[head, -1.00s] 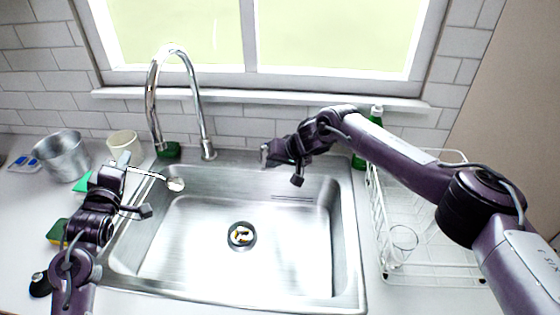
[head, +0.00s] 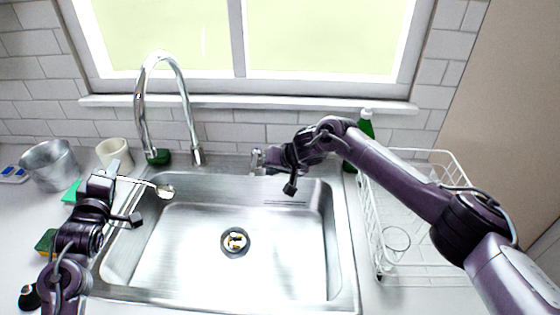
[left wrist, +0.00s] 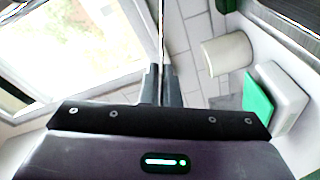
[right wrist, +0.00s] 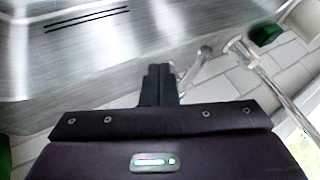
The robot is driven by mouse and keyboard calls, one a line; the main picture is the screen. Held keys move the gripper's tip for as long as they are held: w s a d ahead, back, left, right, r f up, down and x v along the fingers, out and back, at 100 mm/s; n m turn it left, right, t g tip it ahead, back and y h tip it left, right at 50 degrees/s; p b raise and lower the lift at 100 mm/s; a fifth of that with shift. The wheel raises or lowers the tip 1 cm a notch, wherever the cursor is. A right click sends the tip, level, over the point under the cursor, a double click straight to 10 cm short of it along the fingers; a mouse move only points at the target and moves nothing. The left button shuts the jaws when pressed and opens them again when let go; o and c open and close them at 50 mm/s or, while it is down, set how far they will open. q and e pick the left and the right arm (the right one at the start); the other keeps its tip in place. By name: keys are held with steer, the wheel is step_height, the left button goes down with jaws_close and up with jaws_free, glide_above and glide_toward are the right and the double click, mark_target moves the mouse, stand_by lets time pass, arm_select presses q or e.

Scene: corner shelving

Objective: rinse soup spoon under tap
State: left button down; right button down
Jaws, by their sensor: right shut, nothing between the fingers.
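The soup spoon's bowl (head: 165,192) shows in the head view over the sink's back left corner. My left gripper (head: 118,178) is shut on its handle. The thin handle (left wrist: 161,30) runs up from the closed fingers (left wrist: 160,85) in the left wrist view. The chrome tap (head: 152,75) arches behind the sink; its nozzle (head: 197,155) hangs right of and behind the spoon bowl, and no water shows. The tap's lever (head: 256,160) is by my right gripper (head: 272,158), which is shut and empty. In the right wrist view the lever (right wrist: 200,62) lies just beyond the fingertips (right wrist: 160,72); contact is unclear.
The steel sink (head: 185,270) is clear except for bits in the drain (head: 235,242). A dish rack (head: 440,250) with a glass (head: 396,242) stands right, a green bottle (head: 366,125) behind. A metal bucket (head: 48,165), cup (head: 115,152) and sponge (head: 46,240) are left.

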arm_select(q)
steer(key=shift+d, duration=0.1)
arm_select(e)
steer(key=d+v, duration=0.1)
steer(key=v, duration=0.9)
steer(key=shift+d, duration=0.3)
steer(key=shift+f, duration=0.1)
